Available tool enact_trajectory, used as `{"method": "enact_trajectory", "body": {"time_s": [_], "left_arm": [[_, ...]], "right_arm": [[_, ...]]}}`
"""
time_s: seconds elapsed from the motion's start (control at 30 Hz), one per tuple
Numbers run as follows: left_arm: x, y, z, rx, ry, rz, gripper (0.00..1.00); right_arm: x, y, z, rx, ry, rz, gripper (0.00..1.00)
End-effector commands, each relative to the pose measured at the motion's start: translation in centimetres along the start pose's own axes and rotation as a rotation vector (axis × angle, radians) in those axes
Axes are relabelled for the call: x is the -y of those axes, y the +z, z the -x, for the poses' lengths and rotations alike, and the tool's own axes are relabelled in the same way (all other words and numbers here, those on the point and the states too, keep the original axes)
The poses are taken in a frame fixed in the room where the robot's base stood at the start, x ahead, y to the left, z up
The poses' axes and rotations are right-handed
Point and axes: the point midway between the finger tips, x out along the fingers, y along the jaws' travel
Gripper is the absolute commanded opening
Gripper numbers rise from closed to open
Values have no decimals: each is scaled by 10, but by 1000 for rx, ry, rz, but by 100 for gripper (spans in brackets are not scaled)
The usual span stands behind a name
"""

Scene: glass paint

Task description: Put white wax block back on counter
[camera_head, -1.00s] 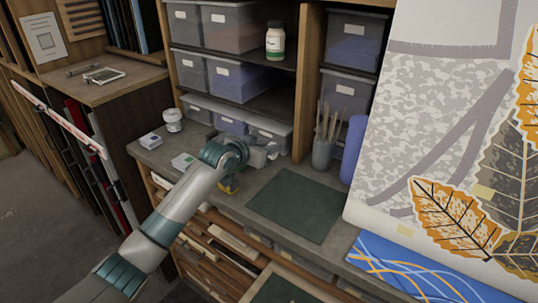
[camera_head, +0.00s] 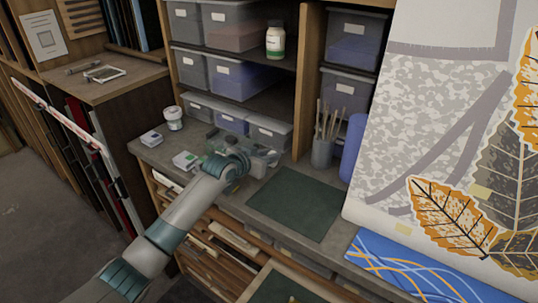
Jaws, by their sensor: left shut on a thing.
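My left gripper (camera_head: 264,160) is low over the grey counter (camera_head: 180,145), in front of the small lidded bins. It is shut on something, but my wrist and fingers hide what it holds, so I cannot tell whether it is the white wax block. Two small pale blocks or boxes lie on the counter to the left: one (camera_head: 151,138) near its left end and one (camera_head: 185,160) beside my wrist. I cannot tell whether either is wax. My right gripper is not in view.
A white jar (camera_head: 173,118) stands at the back left. A brush cup (camera_head: 322,152) and a blue roll (camera_head: 353,150) stand right of my gripper. A dark green mat (camera_head: 297,204) lies clear in front. Drawers (camera_head: 220,240) below stand partly open.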

Motion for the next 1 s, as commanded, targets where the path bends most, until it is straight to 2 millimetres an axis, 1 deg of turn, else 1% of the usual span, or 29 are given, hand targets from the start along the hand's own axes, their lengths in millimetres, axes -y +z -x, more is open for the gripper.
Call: {"method": "enact_trajectory", "body": {"time_s": [0.13, 0.17, 0.2, 0.23, 0.5, 0.67, 0.7, 0.87, 1.0], "left_arm": [[0, 2, -1, 0, 0, 0, 0], [0, 3, -1, 0, 0, 0, 24], [0, 2, -1, 0, 0, 0, 33], [0, 2, -1, 0, 0, 0, 40], [0, 2, -1, 0, 0, 0, 40], [0, -2, 1, 0, 0, 0, 40], [0, 0, 2, 0, 0, 1, 40], [0, 0, 11, -2, 1, 1, 40], [1, 1, 26, -1, 0, 0, 40]], "right_arm": [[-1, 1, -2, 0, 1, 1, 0], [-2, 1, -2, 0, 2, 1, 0], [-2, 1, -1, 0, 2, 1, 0], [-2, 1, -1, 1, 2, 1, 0], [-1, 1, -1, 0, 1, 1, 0], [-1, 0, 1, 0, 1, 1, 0], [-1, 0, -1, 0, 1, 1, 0], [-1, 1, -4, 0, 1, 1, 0], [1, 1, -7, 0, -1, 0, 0]]}}
